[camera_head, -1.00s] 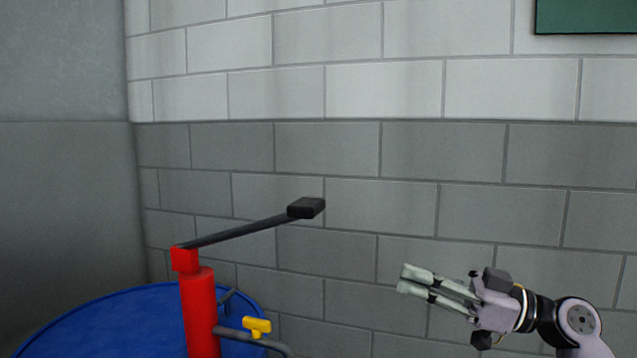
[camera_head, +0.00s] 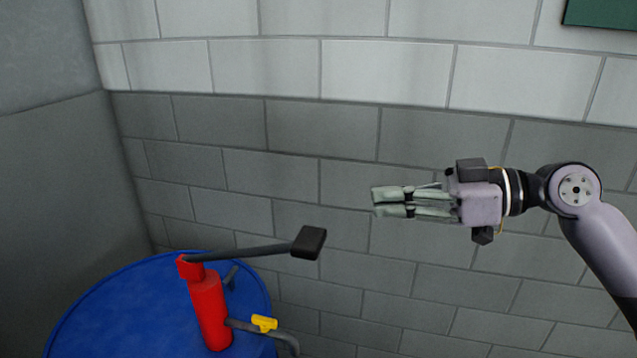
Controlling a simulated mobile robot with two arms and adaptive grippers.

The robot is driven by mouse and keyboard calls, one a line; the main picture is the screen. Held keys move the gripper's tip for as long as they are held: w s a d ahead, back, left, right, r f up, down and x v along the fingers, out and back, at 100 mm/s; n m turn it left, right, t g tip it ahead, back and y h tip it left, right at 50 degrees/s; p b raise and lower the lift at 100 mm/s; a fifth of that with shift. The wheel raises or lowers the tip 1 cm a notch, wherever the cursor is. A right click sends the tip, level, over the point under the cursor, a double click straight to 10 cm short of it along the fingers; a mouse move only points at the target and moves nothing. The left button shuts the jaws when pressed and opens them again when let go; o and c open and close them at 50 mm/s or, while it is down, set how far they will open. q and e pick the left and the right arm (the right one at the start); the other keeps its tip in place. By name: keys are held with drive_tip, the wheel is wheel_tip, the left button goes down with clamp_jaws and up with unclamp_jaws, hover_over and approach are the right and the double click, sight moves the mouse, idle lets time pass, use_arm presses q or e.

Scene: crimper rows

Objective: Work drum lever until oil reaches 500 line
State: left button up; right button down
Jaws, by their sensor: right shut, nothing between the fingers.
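A red pump (camera_head: 208,308) stands on top of the blue drum (camera_head: 120,315) at the lower left. Its dark lever (camera_head: 245,252) reaches out to the right, nearly level, and ends in a black grip (camera_head: 309,243). A spout (camera_head: 270,334) with a yellow valve handle (camera_head: 264,323) comes out of the pump's right side. My right gripper (camera_head: 376,202) is shut and empty, its fingers pointing left. It is apart from the lever grip, to its right and higher in the picture. My left gripper is not in view. No oil or 500 line shows.
A grey block wall (camera_head: 400,150) stands behind the drum and my right arm. A smooth grey wall (camera_head: 50,190) is at the left. A green board (camera_head: 602,13) hangs at the top right. The space between my right gripper and the lever grip is clear.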

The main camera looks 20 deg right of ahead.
drive_tip(key=shift+a+r, duration=0.15)
drive_tip(key=shift+r, duration=0.4)
drive_tip(key=shift+p, duration=0.3)
drive_tip(key=p, duration=0.7)
hover_over(322, 238)
drive_tip(key=f, duration=0.2)
wheel_tip(322, 238, down, 3)
drive_tip(key=shift+f+p, duration=0.1)
drive_tip(key=shift+p, duration=0.2)
drive_tip(key=shift+s+f, duration=0.1)
drive_tip(key=shift+f, duration=0.55)
